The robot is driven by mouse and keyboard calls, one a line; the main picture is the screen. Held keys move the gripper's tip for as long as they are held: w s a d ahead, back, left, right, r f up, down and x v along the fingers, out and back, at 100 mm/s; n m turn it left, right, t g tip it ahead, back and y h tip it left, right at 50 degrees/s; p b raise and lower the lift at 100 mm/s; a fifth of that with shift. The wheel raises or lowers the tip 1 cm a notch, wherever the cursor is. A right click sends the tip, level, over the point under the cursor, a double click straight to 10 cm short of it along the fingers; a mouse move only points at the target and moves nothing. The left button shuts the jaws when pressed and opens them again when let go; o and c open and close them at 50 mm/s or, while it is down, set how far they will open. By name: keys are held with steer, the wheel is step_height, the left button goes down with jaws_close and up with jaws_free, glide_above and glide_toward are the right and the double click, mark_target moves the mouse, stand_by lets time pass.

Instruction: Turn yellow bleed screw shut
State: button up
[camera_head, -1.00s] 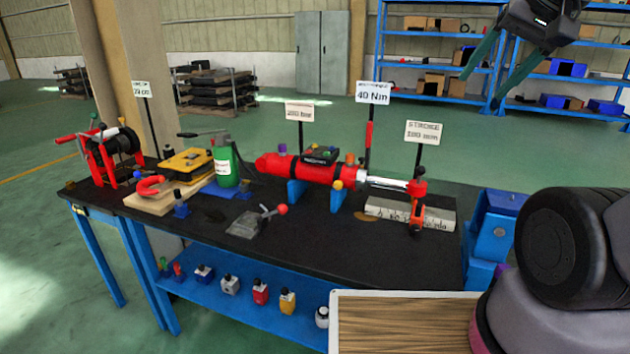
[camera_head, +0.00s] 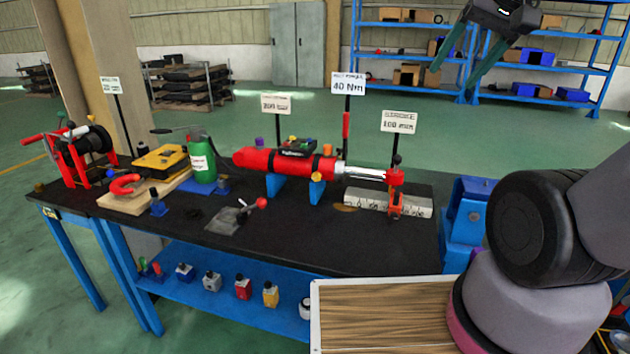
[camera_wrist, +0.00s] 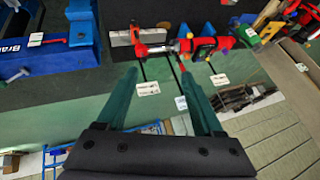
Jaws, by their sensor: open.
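A red hydraulic cylinder (camera_head: 288,163) lies on blue supports on the black bench, its bright rod pointing right. A small yellow knob (camera_head: 316,177), likely the yellow bleed screw, sits low on the cylinder's near side; its turn position is too small to tell. The cylinder also shows in the wrist view (camera_wrist: 200,45), where I cannot pick out the yellow screw for certain. My gripper (camera_head: 454,80) hangs at the upper right of the head view, open and empty, high and apart from the cylinder. Its two green fingers (camera_wrist: 158,75) are spread in the wrist view.
Sign cards on posts, such as the 40 Nm one (camera_head: 348,83), stand around the cylinder. A ruled block (camera_head: 365,200) lies under the rod. A green bottle (camera_head: 201,160), a yellow box (camera_head: 160,161) and a red reel stand (camera_head: 75,160) occupy the bench's left.

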steer(key=w+f+n+g+h, duration=0.6)
steer(key=w+f+n, duration=0.3)
steer(key=w+f, duration=0.3)
steer(key=n+t+h, duration=0.2)
steer(key=n+t, duration=1.4)
steer(key=n, duration=1.1)
glide_toward(316, 178)
steer(key=x, duration=0.7)
steer(key=shift+w+d, duration=0.1)
steer(key=shift+w, duration=0.3)
jaws_close()
